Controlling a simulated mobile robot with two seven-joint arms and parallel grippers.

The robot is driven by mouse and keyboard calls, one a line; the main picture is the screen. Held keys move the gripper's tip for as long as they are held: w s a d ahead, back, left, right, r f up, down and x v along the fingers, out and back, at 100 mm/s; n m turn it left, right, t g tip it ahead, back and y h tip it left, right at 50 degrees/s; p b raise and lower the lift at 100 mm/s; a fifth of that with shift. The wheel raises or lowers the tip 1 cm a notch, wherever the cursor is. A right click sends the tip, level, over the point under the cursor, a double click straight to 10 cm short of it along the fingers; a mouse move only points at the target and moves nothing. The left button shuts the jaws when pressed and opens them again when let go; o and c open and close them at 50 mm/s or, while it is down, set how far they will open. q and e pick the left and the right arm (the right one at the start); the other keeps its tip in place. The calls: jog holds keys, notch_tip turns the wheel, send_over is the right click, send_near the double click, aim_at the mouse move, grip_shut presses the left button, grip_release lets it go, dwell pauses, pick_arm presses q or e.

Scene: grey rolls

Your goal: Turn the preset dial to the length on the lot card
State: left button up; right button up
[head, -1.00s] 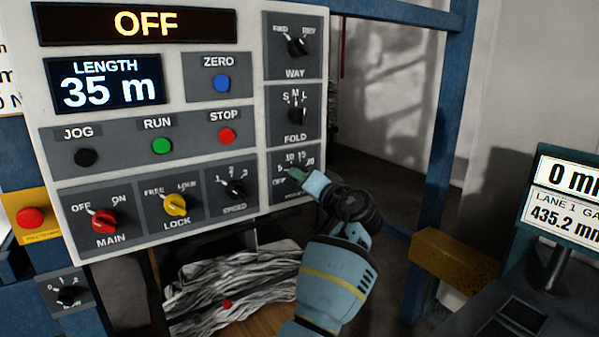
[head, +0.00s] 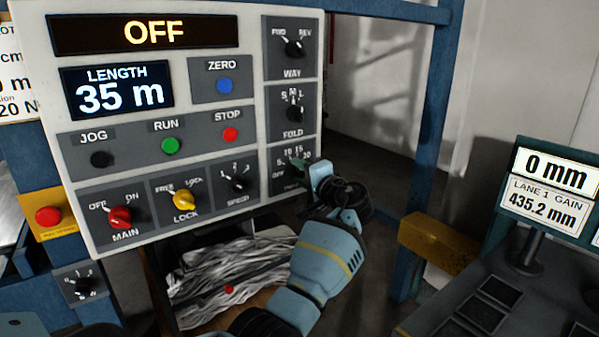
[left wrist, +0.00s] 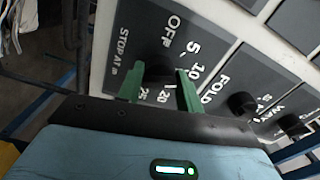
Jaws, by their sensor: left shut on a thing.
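The preset dial (left wrist: 158,69), a black knob on a grey plate marked STOP AT, has OFF, 5, 10, 15, 20 and 25 around it. My left gripper (head: 299,166) is at this dial's plate (head: 278,187), at the lower right of the control panel. In the left wrist view its green fingers are shut on the knob, one on each side. The fingers hide part of the scale, and I cannot tell the knob's setting. My right gripper is not in view.
The control panel (head: 50,150) carries other dials and buttons close by, including the FOLD dial (head: 293,112) just above. Its displays read OFF and LENGTH 35 m. A yellow block (head: 432,243) and a blue post (head: 425,150) stand right of my arm.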

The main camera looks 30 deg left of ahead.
pick_arm(q)
jog(key=shift+r, duration=0.1)
dwell(0.3)
jog(key=o, duration=1)
jog(key=shift+b+v, duration=0.3)
jog(key=shift+v, duration=3.6)
